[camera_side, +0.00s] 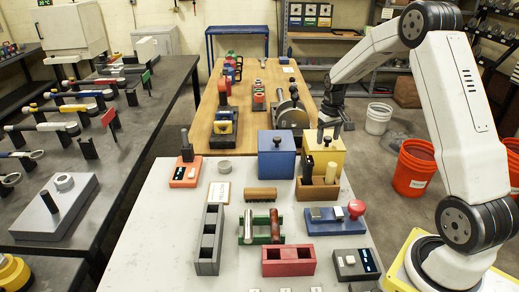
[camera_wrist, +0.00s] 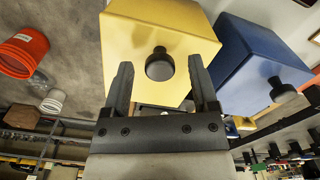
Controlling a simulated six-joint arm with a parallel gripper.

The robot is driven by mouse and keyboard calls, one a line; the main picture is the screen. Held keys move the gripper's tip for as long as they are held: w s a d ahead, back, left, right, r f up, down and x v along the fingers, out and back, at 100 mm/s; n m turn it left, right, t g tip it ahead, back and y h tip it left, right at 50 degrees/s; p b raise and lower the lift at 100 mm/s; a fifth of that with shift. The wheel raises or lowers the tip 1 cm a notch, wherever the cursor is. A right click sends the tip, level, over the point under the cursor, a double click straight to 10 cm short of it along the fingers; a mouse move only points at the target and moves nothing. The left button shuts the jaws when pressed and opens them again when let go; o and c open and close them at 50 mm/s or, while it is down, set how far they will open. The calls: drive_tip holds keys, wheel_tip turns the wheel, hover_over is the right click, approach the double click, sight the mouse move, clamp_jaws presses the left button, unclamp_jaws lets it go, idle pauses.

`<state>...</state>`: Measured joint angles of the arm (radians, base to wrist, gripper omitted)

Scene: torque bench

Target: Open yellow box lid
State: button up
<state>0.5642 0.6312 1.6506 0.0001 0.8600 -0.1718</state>
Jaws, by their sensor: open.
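The yellow box (camera_side: 332,158) stands at the back right of the light work table, with a dark round knob on its lid. In the wrist view the yellow box (camera_wrist: 140,28) fills the upper middle, and its black knob (camera_wrist: 160,65) shows between the two fingers. My gripper (camera_side: 329,126) is just above the yellow box in the side view. In the wrist view my gripper (camera_wrist: 161,68) is open, with a gap on both sides of the knob. The lid appears to sit on the box.
A blue box (camera_side: 275,160) with a similar knob stands close to the left; it also shows in the wrist view (camera_wrist: 255,60). A brown holder (camera_side: 317,190) with upright pieces stands just in front of the yellow box. A blue block with a red knob (camera_side: 356,208) is nearer the front.

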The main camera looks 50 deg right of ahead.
clamp_jaws()
idle(1.4)
